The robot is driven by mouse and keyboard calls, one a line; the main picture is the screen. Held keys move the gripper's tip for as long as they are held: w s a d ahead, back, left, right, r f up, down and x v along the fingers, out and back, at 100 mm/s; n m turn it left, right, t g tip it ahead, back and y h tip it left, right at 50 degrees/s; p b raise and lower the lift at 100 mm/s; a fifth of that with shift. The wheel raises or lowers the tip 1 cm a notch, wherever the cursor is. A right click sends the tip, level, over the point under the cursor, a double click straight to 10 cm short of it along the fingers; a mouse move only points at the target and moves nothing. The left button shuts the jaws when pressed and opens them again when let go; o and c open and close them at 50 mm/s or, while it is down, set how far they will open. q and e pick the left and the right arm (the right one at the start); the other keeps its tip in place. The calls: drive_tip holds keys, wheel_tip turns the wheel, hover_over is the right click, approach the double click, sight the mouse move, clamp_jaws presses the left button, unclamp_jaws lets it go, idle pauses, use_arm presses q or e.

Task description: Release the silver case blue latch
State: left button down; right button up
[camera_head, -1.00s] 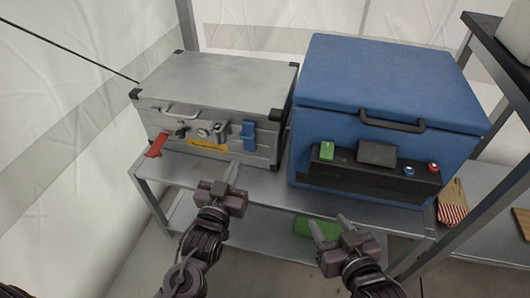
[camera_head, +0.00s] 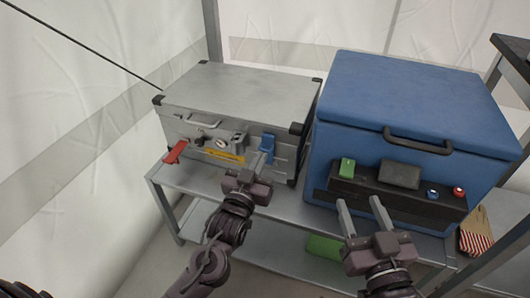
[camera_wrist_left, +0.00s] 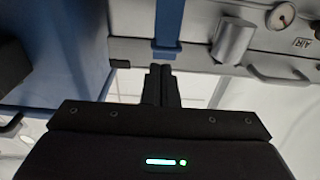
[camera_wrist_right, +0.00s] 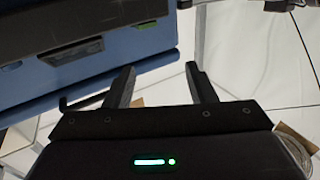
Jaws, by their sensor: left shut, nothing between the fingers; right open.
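The silver case (camera_head: 240,95) sits on the shelf at left, lid down. Its blue latch (camera_head: 267,144) is on the right part of the front face and lies flat against it. The latch also shows at the top of the left wrist view (camera_wrist_left: 168,25). My left gripper (camera_head: 259,163) is shut and empty, its fingertips at the latch's lower end; they show in the left wrist view (camera_wrist_left: 160,72). I cannot tell whether they touch it. My right gripper (camera_head: 362,208) is open and empty in front of the blue cooler (camera_head: 415,95).
A red latch (camera_head: 175,152) sticks outward at the case's left front. The cooler stands close to the case's right on the same metal shelf (camera_head: 205,182), with a green switch (camera_head: 346,168) on its front panel. A green item (camera_head: 323,247) lies on the lower shelf.

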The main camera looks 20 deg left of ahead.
sight(270, 141)
use_arm(q)
drive_tip(key=w, duration=0.4)
drive_tip(key=shift+r+b, duration=0.2)
drive_tip(key=shift+b, duration=0.15)
use_arm(e)
wheel_tip(270, 141, up, 6)
drive_tip(key=t+y, duration=0.1)
drive_tip(key=t, duration=0.2)
drive_tip(key=shift+s+d+r, duration=0.25)
drive_tip(key=shift+d, duration=0.1)
